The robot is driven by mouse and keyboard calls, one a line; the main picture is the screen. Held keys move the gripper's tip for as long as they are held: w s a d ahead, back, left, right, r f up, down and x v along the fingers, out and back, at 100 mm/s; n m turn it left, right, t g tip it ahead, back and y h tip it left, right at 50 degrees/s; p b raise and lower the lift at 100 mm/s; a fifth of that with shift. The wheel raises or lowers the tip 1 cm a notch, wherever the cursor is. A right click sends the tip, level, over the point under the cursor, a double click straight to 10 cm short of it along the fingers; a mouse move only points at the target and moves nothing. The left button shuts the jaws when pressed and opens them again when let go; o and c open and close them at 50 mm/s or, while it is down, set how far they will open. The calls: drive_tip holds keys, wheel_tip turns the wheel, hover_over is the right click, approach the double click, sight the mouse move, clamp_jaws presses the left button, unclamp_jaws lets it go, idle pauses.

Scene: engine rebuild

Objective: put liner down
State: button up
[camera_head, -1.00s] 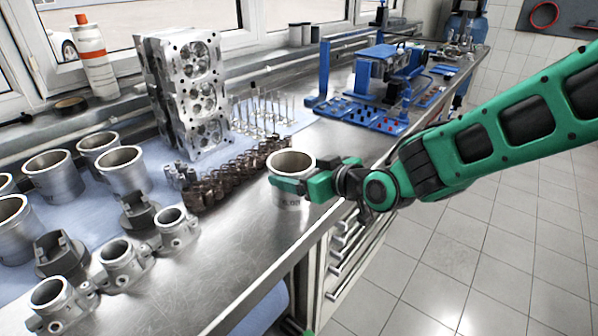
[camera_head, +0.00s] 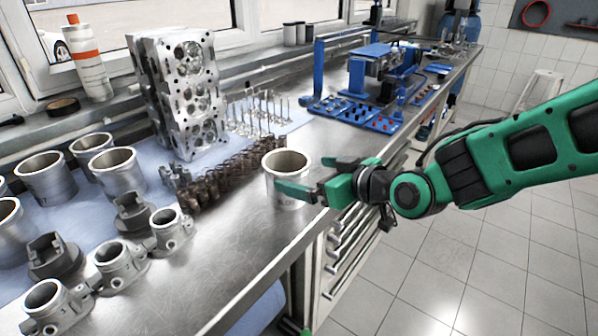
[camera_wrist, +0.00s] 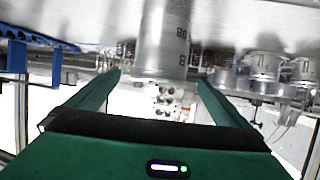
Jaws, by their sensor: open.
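A silver cylinder liner (camera_head: 287,165) stands upright on the steel bench near its front edge. It also shows in the wrist view (camera_wrist: 163,42), upside down in that picture, with printed marks on its side. My green gripper (camera_head: 308,174) is open and empty at the right of the liner. In the head view one finger reaches across the front of the liner and the other is behind its right side. In the wrist view the fingers (camera_wrist: 158,80) are spread wide with the liner beyond and between their tips.
Several other liners (camera_head: 43,178) stand on a blue mat at the left, beside grey housings (camera_head: 119,264). Brown springs (camera_head: 205,190), valves (camera_head: 258,112) and a cylinder head (camera_head: 190,90) stand behind. A blue fixture (camera_head: 368,75) is farther back. Bare steel lies in front.

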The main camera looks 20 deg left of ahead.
drive_tip(key=shift+v, duration=2.95)
drive_tip(key=w+d+f+m+g+h, duration=0.1)
drive_tip(key=d+f+m+h, duration=0.25)
drive_tip(key=d, duration=1.05)
drive_tip(key=w+d+f+m+h, duration=0.1)
drive_tip(key=d+f+m+h, duration=0.3)
drive_tip(key=d, duration=1.1)
drive_tip(key=s+d+m+g+h, duration=0.4)
drive_tip(key=s+d+m, duration=0.2)
drive_tip(key=s+d, duration=0.8)
drive_tip(key=s+d+m+g, duration=0.2)
drive_tip(key=s+d+m, duration=0.2)
drive_tip(key=s, duration=0.5)
drive_tip(key=shift+s+d+r+g, duration=0.2)
drive_tip(key=shift+d+r+g, duration=0.25)
drive_tip(key=shift+d, duration=0.45)
drive_tip(key=shift+y, duration=0.25)
